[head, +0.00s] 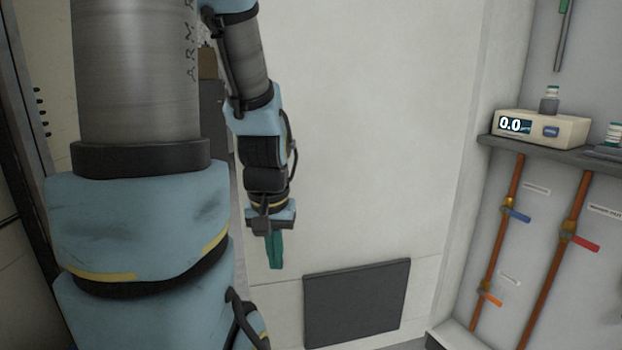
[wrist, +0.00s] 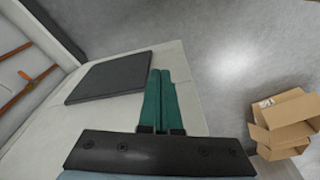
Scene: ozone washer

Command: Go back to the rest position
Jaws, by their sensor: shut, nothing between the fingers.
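My gripper (head: 275,250) hangs pointing down in front of the pale wall panel in the head view, left of the picture's middle. Its green fingers lie side by side and closed, with nothing between them. They also show in the wrist view (wrist: 160,75), pointing away from the camera. My arm, blue and grey, fills the left of the head view and hides part of what is behind it.
A dark square panel (head: 357,303) is low on the pale wall (head: 370,130). On the right, a shelf (head: 545,147) holds a beige device (head: 541,129) reading 0.0, above orange pipes (head: 497,245) with valves. Open cardboard boxes (wrist: 285,122) stand on the grey floor (wrist: 235,65).

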